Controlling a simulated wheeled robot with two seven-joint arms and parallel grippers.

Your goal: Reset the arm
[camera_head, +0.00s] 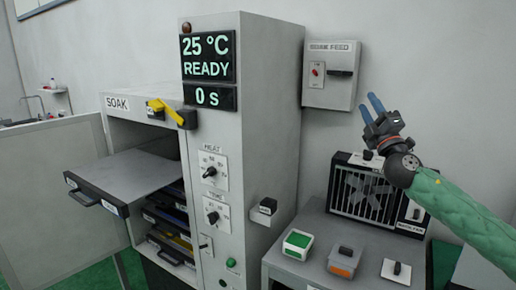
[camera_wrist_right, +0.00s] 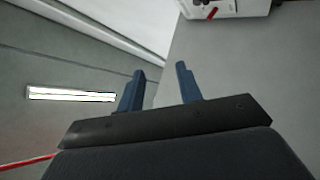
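My right gripper (camera_head: 371,106) is raised in front of the back wall at the right of the head view, above the black fan box. Its two blue fingers point up and stand apart with nothing between them. The right wrist view also shows these fingers (camera_wrist_right: 160,88) open and empty. The left gripper is in neither view. The tall grey oven cabinet (camera_head: 266,110) has a display reading 25 °C, READY and 0 s. A yellow lever (camera_head: 167,110) with a black end sits on the cabinet front above the open SOAK compartment, tilted down to the right.
A drawer (camera_head: 130,176) is pulled out of the cabinet at left. The SOAK FEED box (camera_head: 331,75) hangs on the wall left of my gripper. A fan box (camera_head: 352,192), a green-topped box (camera_head: 298,243) and an orange-fronted box (camera_head: 344,262) stand on the right-hand bench.

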